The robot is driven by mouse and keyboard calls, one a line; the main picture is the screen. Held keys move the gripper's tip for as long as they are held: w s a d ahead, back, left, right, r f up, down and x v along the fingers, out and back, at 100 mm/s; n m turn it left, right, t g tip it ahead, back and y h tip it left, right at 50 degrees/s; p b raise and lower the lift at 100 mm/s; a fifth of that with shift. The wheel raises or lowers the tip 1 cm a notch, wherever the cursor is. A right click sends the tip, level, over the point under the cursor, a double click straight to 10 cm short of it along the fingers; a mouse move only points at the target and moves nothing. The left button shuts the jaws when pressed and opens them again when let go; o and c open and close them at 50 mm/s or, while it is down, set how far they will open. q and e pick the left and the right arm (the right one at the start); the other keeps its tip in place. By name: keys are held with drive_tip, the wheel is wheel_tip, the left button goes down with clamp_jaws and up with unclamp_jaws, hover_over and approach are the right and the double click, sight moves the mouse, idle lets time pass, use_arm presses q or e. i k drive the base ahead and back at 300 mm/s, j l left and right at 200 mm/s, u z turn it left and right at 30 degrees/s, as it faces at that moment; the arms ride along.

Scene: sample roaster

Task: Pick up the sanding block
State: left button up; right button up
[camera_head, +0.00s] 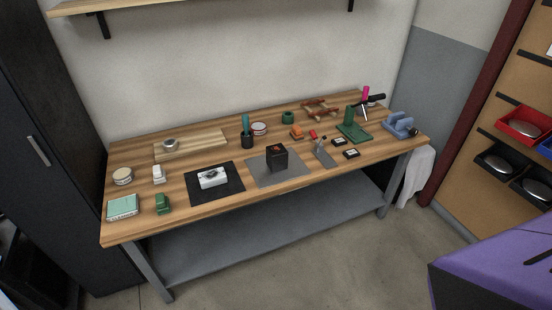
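The workbench (200,203) has a striped wooden top with many small items on it. I cannot tell for certain which item is the sanding block. A small orange block (296,132) lies right of the middle, toward the back. A small green block-like item (162,204) stands near the front left edge. A white block-like item (158,174) lies behind it. All three rest on the bench top, too small to show detail. Neither of my grippers is in view.
A black box (277,155) stands on a grey mat (262,178). A white device (212,178) lies on a black mat (228,192). A dark cup (247,142) stands behind. A purple-topped object (500,260) fills the lower right. The floor in front (320,262) is clear.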

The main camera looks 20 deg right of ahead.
sight(296, 133)
drive_tip(key=i+l, duration=0.15)
drive_tip(key=l, duration=0.2)
drive_tip(key=i+l+u, duration=0.15)
drive_tip(key=l, duration=0.25)
drive_tip(key=i+l, duration=0.15)
drive_tip(key=l, duration=0.2)
drive_tip(key=i+l+u, duration=0.1)
drive_tip(key=l, duration=0.3)
drive_tip(key=i+l, duration=0.15)
drive_tip(key=l, duration=0.25)
drive_tip(key=i+l+u, duration=0.15)
drive_tip(key=l, duration=0.65)
drive_tip(key=i+u, duration=0.05)
